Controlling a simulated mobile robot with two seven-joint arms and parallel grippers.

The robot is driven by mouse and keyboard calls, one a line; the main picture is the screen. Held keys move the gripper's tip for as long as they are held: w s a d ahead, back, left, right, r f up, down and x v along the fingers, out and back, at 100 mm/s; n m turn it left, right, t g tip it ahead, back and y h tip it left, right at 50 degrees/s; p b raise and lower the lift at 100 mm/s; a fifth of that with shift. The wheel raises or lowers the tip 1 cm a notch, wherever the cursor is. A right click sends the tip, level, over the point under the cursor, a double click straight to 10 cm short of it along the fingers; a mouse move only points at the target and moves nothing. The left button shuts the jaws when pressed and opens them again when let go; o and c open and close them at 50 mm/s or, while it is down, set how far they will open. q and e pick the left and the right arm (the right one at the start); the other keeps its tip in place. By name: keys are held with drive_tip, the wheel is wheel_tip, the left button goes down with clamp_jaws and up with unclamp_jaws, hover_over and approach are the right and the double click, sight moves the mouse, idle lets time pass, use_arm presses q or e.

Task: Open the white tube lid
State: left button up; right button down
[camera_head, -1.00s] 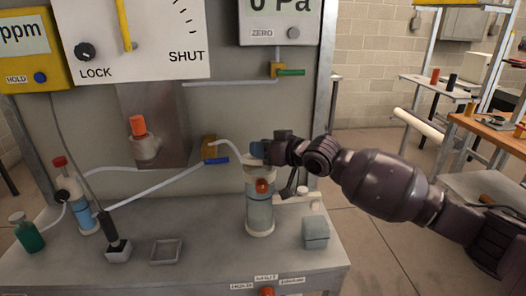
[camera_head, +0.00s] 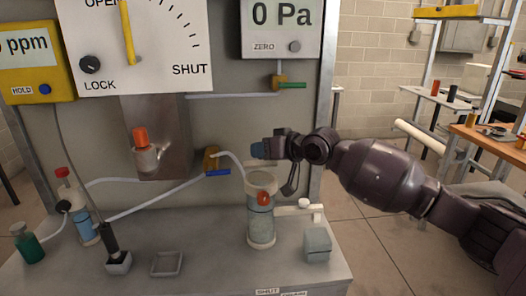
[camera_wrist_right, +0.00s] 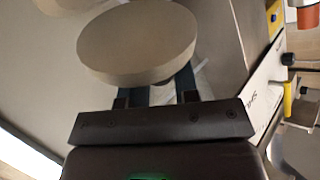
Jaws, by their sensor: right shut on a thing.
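The tube (camera_head: 261,222) is a clear cylinder with a white rim and base, standing upright on the bench with a red-orange knob on its front. My right gripper (camera_head: 258,150) is above the tube's top, reaching in from the right, with its blue fingers side by side. In the right wrist view, a round off-white disc, which looks like the lid (camera_wrist_right: 137,42), sits at the fingers (camera_wrist_right: 157,94), and the gripper is shut on it. The disc is hard to make out in the head view. The tube's rim shows below the gripper with a gap between them. My left gripper is not in view.
A grey-green box (camera_head: 317,244) and a small white valve-like part (camera_head: 305,208) stand right of the tube. A pale hose (camera_head: 232,158) runs close to its left side. A square tray (camera_head: 167,264) and a green bottle (camera_head: 28,243) are further left. The panel rises behind.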

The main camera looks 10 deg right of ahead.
drive_tip(key=shift+r, duration=0.2)
drive_tip(key=c, duration=0.9)
unclamp_jaws()
drive_tip(key=shift+w+f, duration=0.1)
drive_tip(key=shift+f, duration=0.05)
drive_tip(key=shift+d, duration=0.15)
drive_tip(key=p+v, duration=0.1)
drive_tip(key=v, duration=0.9)
drive_tip(key=shift+s+d, duration=0.15)
drive_tip(key=shift+s, duration=0.2)
